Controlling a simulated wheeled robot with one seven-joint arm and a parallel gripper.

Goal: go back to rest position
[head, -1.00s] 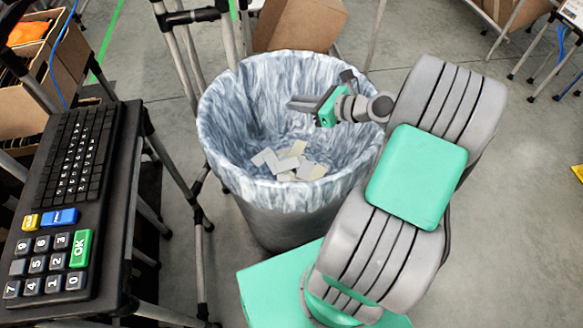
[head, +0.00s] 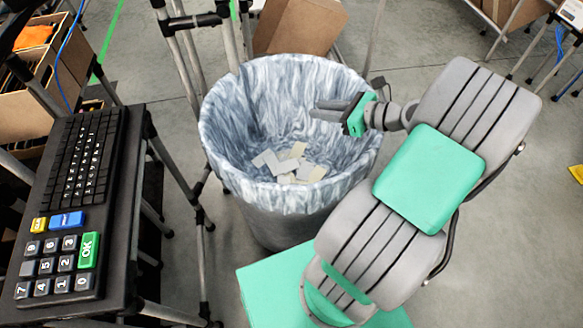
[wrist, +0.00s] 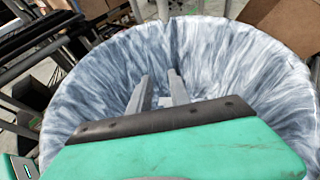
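My gripper (head: 328,110) is over the right part of a round bin (head: 285,225) in the head view, fingers pointing left. In the wrist view my gripper (wrist: 158,90) shows two grey fingers with a gap between them and nothing held. The bin is lined with a blue-white marbled bag (head: 245,115). Several pale flat pieces (head: 290,163) lie at the bottom of the bin.
A black stand with a keyboard (head: 80,160) and keypad (head: 60,255) is at the left. Metal frame tubes (head: 190,60) stand close to the bin's left. A brown carton (head: 297,25) is behind the bin.

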